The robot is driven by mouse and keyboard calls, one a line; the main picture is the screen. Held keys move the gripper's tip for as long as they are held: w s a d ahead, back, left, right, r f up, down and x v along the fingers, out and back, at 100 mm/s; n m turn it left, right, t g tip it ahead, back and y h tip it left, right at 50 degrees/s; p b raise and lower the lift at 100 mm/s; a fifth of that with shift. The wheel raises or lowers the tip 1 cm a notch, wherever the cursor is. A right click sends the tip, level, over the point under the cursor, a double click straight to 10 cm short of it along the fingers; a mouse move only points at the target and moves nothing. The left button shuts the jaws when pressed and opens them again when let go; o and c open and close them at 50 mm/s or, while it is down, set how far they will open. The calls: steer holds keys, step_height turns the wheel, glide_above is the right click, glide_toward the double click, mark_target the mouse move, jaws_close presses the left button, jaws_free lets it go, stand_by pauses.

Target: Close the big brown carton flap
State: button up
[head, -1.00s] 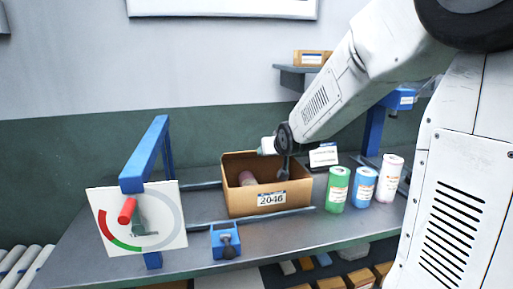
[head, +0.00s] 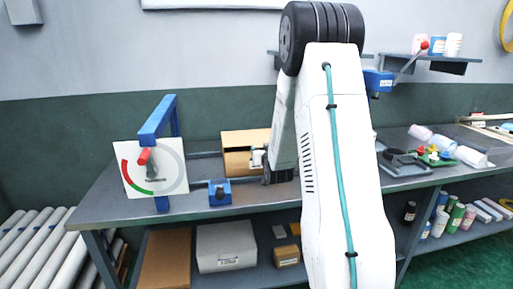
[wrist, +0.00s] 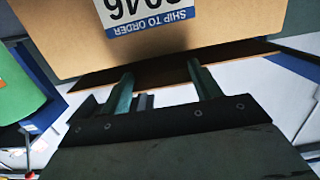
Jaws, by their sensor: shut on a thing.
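The big brown carton (head: 236,140) stands on the bench, its right part hidden behind my arm in the head view. A lighter panel shows along its top, with a darker area below. In the wrist view the carton (wrist: 60,30) fills the top, its "SHIP TO ORDER" label upside down. A dark brown strip, which looks like the flap (wrist: 245,53), runs below that face. My gripper (wrist: 160,80) has its two fingers reaching to this strip, a gap between them. It is shut on what looks like the flap; the contact is not clear.
A green container (wrist: 22,88) is close at left in the wrist view. Several bottles and trays lie on the bench at right.

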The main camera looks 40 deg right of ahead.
stand_by(0.4)
steer(key=o, duration=1.4)
steer(key=v, duration=0.7)
steer(key=shift+s, duration=0.35)
steer(key=shift+a, duration=0.1)
